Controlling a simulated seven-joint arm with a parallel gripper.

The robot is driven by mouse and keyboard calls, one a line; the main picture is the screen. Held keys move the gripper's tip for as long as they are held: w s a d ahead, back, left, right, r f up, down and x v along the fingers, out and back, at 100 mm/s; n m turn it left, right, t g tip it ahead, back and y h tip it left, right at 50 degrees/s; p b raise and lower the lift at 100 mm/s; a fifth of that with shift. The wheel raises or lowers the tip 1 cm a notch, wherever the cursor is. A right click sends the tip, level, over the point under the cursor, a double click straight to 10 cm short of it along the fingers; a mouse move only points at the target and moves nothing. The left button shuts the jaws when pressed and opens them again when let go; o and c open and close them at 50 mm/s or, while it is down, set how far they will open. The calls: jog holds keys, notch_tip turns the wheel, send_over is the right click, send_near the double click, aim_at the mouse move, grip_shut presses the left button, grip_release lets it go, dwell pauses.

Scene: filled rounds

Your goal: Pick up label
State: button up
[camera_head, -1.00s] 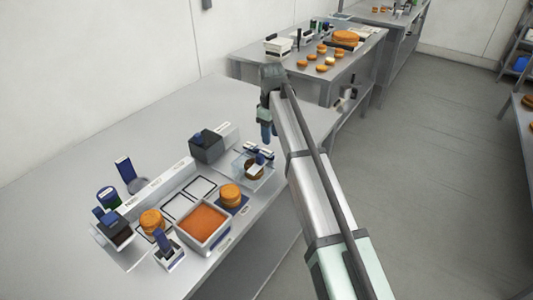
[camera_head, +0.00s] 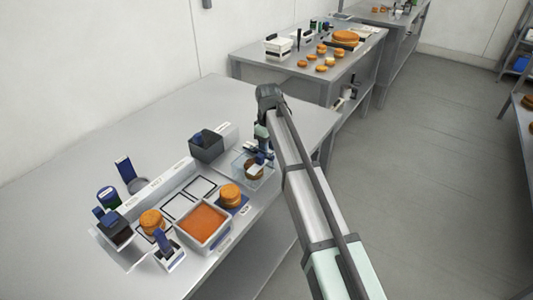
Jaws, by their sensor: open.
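My gripper (camera_head: 262,153) hangs over the clear tray (camera_head: 246,179) at the right end of the work area, fingers pointing down. Its jaws are open, with nothing seen between them. The tray holds an orange-brown round (camera_head: 254,172) and a small white and blue item (camera_head: 253,161) beside or under the fingertips. I cannot tell whether this item is the label, or whether the fingers touch it. The gripper and arm partly hide the tray's right side. Small white tags also show on the front of the work area, too small to read.
A dark grey box (camera_head: 206,150) stands just left of the tray. An orange-filled square pan (camera_head: 204,225) and stacked orange rounds (camera_head: 230,194) lie in front. Blue-handled tools stand at the left. The back of the table is bare. A second table (camera_head: 265,67) stands behind.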

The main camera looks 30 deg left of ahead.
jog(key=shift+f, duration=0.25)
dwell(0.4)
jog(key=shift+c, duration=0.2)
jog(key=c, duration=0.4)
